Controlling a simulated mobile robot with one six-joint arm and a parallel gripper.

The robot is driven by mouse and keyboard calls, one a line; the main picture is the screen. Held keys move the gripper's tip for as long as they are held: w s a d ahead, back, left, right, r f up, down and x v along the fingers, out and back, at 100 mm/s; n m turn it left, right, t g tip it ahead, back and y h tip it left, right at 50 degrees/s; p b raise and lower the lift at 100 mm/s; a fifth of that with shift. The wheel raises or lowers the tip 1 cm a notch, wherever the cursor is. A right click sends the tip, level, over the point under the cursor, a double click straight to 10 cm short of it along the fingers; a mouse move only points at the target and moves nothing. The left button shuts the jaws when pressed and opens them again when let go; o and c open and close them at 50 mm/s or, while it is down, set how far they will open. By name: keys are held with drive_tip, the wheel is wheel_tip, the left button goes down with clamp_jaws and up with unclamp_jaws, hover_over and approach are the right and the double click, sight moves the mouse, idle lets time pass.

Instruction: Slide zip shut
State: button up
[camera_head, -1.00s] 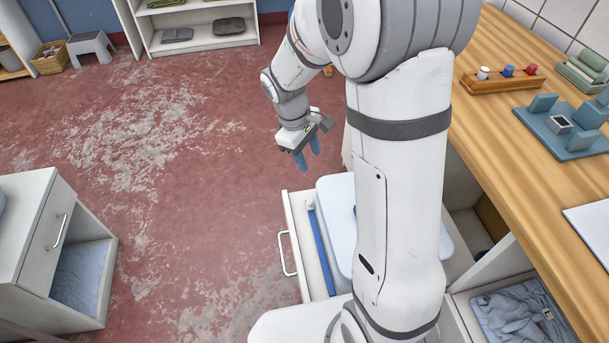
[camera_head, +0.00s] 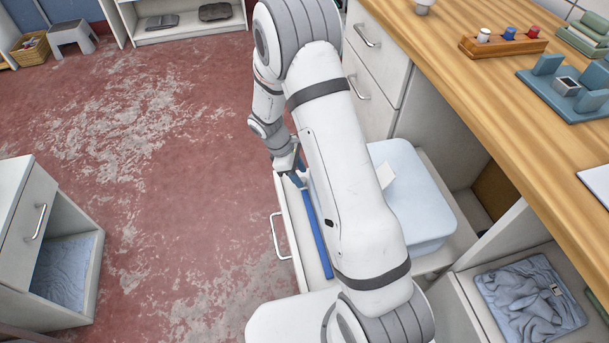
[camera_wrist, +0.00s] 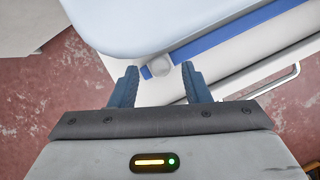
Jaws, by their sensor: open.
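The zip shows as a long blue strip (camera_head: 318,240) lying along an open white drawer (camera_head: 284,213), beside a pale blue, rounded case (camera_head: 425,205). In the wrist view, the strip (camera_wrist: 240,35) has a small pale grey knob, seemingly the slider (camera_wrist: 160,66), at its near end. My gripper (camera_head: 298,180) is at the far end of the drawer, partly hidden by my arm. In the wrist view, my open blue fingers (camera_wrist: 160,78) stand on either side of the knob, with gaps visible. Whether they are down at its height I cannot tell.
The drawer handle (camera_head: 279,237) sticks out to the left. A wooden worktop (camera_head: 480,100) with a peg rack (camera_head: 503,43) and a blue-grey fixture (camera_head: 570,90) lies right. A white cabinet (camera_head: 28,215) stands left. The red floor between is clear.

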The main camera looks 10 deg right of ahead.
drive_tip(key=shift+s+d+f, duration=0.1)
drive_tip(key=shift+d+f, duration=0.05)
drive_tip(key=shift+f, duration=0.3)
drive_tip(key=shift+c, duration=0.3)
clamp_jaws()
